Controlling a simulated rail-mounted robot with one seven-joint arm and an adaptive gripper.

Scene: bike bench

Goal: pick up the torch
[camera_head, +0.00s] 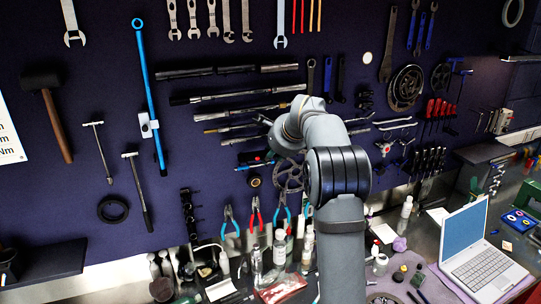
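I cannot make out a torch for certain in the head view; the small items on the bench are too small or partly covered to tell apart. My grey arm rises in front of the bench at the centre right and bends over toward the tool wall. My gripper does not show; it is hidden behind my arm links or out of the picture. Whether it is open or shut cannot be seen.
A dark tool wall (100,200) carries wrenches, a mallet (47,110), pliers (255,213) and chainrings (405,87). The bench below is crowded with bottles (279,247), a red packet (283,288) and small parts. An open laptop (475,255) stands at the right.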

